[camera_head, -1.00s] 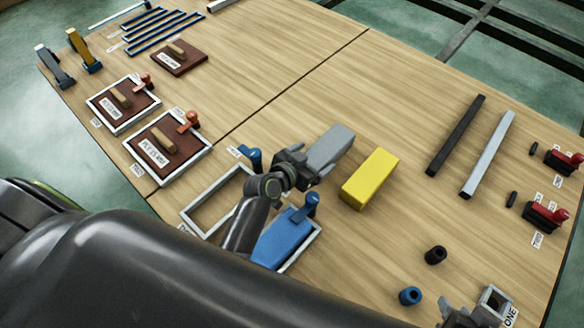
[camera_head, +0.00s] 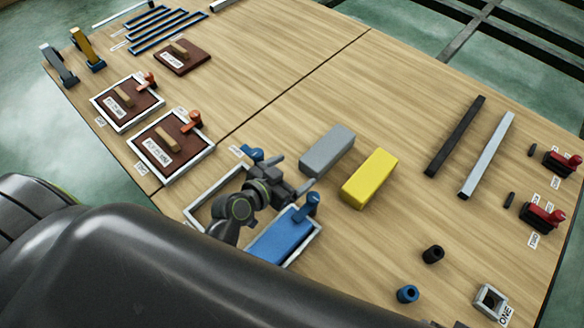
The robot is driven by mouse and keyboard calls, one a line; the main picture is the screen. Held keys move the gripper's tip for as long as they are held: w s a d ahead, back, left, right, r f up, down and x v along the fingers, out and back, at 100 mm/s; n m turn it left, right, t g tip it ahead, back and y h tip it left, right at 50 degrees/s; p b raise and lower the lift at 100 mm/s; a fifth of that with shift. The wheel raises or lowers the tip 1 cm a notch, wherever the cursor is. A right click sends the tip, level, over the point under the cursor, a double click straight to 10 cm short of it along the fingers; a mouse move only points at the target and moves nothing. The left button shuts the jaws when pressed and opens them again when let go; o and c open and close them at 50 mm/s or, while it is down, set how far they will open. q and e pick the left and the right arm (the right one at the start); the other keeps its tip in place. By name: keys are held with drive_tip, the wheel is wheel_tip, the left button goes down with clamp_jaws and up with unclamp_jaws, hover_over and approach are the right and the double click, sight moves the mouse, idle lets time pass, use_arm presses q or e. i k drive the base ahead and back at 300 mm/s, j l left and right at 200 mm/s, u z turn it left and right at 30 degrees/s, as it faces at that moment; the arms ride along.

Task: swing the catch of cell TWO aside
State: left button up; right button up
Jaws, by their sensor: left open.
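Two white-framed cells with blue catches lie at the centre front. The left frame (camera_head: 203,190) shows no block inside, and its blue catch (camera_head: 253,153) is at its far corner. The right frame (camera_head: 308,240) holds a blue block (camera_head: 280,240), with a blue catch (camera_head: 307,207) at its far right corner. Their labels are too small or hidden to read, so I cannot tell which is cell TWO. My left gripper (camera_head: 294,174) is open and empty above the table, between the two catches. Its wrist hides part of both frames. My right gripper is out of view.
A grey block (camera_head: 326,151) and a yellow block (camera_head: 369,178) lie just beyond my left gripper. Two panels in frames with orange catches (camera_head: 191,122) are at left. Dark and light bars (camera_head: 487,155) lie at right. The table's middle back is clear.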

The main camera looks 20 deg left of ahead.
sight(195, 115)
drive_tip(key=k+j, duration=0.25)
drive_tip(key=k, duration=0.2)
drive_tip(key=k+j, duration=0.25)
drive_tip(key=k, duration=0.25)
